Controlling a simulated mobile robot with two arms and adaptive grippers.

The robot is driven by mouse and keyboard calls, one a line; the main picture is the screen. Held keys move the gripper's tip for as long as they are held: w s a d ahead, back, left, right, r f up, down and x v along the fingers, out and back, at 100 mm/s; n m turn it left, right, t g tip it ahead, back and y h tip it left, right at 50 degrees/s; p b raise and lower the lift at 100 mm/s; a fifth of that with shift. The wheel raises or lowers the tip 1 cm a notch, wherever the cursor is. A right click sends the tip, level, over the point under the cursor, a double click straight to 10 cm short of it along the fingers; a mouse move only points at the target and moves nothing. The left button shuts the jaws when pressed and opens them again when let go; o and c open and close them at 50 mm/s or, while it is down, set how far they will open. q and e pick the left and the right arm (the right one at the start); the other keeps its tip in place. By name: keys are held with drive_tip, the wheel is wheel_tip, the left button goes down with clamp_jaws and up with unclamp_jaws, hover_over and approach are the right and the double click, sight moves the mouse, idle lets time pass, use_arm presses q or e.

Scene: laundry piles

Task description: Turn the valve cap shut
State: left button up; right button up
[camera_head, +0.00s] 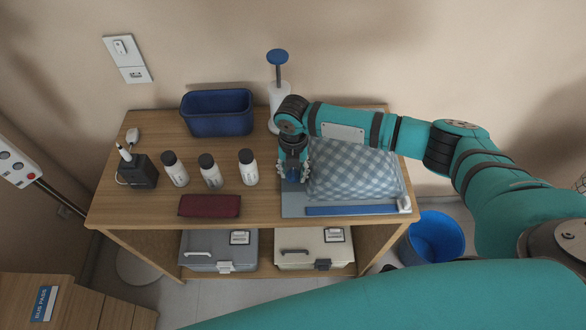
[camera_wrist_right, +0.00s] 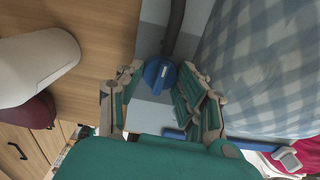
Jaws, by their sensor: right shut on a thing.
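The valve cap (camera_wrist_right: 158,74) is a small round blue cap with a pale mark on its top, seen in the wrist view. It sits beside a blue-and-white checked padded bundle (camera_head: 356,170) on a grey-blue sheet (camera_head: 292,207). My right gripper (camera_head: 292,174) points down at the left edge of the bundle. In the wrist view its two fingers (camera_wrist_right: 158,92) stand on either side of the cap, shut on it. A dark hose-like piece (camera_wrist_right: 174,28) runs up behind the cap; its join is unclear. My left gripper is not in view.
A white pump (camera_head: 280,103) with a blue handle and a blue bin (camera_head: 218,113) stand behind. Several white bottles (camera_head: 211,173), a black box (camera_head: 138,172) and a maroon pouch (camera_head: 209,206) occupy the left. A blue bar (camera_head: 350,210) crosses the sheet's front. Cases (camera_head: 314,250) lie below.

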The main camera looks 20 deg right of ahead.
sight(293, 172)
drive_tip(key=shift+n, duration=0.4)
drive_tip(key=o, duration=1.2)
drive_tip(key=shift+c, duration=0.2)
wheel_tip(293, 172, up, 12)
drive_tip(key=shift+f, duration=0.1)
